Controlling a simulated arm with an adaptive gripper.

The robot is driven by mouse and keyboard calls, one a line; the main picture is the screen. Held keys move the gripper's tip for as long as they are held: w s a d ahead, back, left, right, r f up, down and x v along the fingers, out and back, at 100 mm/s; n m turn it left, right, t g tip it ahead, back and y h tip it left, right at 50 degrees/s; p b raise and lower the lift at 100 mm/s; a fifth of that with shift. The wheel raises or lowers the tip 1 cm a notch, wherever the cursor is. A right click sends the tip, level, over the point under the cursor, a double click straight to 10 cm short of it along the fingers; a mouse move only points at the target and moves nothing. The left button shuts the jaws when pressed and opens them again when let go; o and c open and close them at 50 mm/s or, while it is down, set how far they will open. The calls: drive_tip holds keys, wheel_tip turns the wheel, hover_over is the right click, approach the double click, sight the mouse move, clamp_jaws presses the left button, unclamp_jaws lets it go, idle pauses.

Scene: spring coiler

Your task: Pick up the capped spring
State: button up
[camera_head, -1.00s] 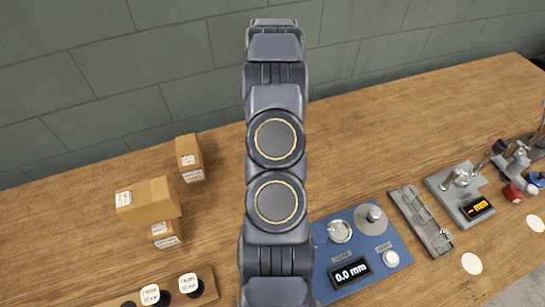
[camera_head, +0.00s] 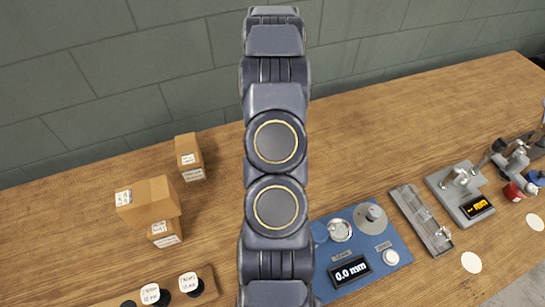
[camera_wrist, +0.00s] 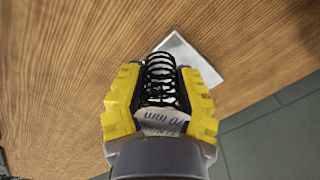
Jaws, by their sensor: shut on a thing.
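The capped spring (camera_wrist: 160,72) is a black wire coil with a pale, labelled cap at the end near my wrist; the label ends in "mm" and is partly cut off by the palm. My gripper (camera_wrist: 161,88) has yellow ridged fingers, shut on either side of the spring in the wrist view. The coil's far end sticks out towards a pale square plate (camera_wrist: 196,56) on the wood. I cannot tell whether the spring touches it. In the head view my arm hides both gripper and spring.
In the head view, a blue gauge panel (camera_head: 373,219) reads 0.0 mm. Right of it are a grey trough (camera_head: 420,218) and a grey gauge stand (camera_head: 444,183). Cardboard boxes (camera_head: 148,203) and labelled black spools (camera_head: 190,284) stand left. The wooden bench (camera_head: 350,130) is clear behind the panel.

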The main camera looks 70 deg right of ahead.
drive_tip(key=s+a+r, duration=0.6)
drive_tip(key=a+r, duration=0.4)
drive_tip(key=a, duration=0.2)
drive_tip(key=w+d+f+m, duration=0.1)
drive_tip(key=w+d+f, duration=0.1)
drive_tip(key=d, duration=0.2)
drive_tip(key=w+d+f+m, duration=0.1)
drive_tip(key=w+d+f, duration=0.2)
drive_tip(key=d, duration=0.2)
drive_tip(key=w+d+f+m, duration=0.2)
drive_tip(key=d+f, duration=0.1)
drive_tip(key=d, duration=0.1)
drive_tip(key=shift+w+d+f, duration=0.2)
drive_tip(key=shift+w+d, duration=0.15)
drive_tip(key=shift+w, duration=0.05)
drive_tip(key=shift+d+f, duration=0.1)
drive_tip(key=shift+f, duration=0.1)
drive_tip(key=shift+w+d+f, duration=0.1)
drive_tip(key=shift+f, duration=1.6)
